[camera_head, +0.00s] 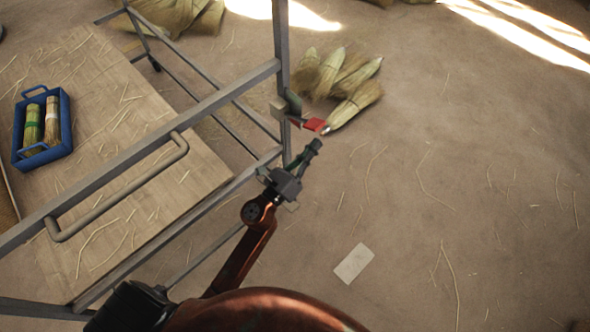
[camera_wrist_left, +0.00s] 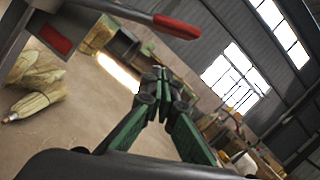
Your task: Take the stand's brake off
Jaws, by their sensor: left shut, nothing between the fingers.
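The stand (camera_head: 283,60) is a grey metal frame on the left of the head view. Its brake lever (camera_head: 313,124) has a red end and sticks out to the right from the upright post. In the left wrist view the red-ended lever (camera_wrist_left: 176,27) crosses the top, above and left of the fingers. My left gripper (camera_head: 315,145) is shut and empty, just below the lever in the head view and seemingly apart from it. Its green fingers meet at the tips in the wrist view (camera_wrist_left: 160,76). My right gripper is not in view.
A wooden board (camera_head: 130,120) with loose straw lies by the frame's rails, with a blue crate (camera_head: 62,125) holding bundles at its left. A bent grey handle (camera_head: 120,197) juts from the frame. Broom heads (camera_head: 352,80) lie behind the lever. The floor at right is mostly clear.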

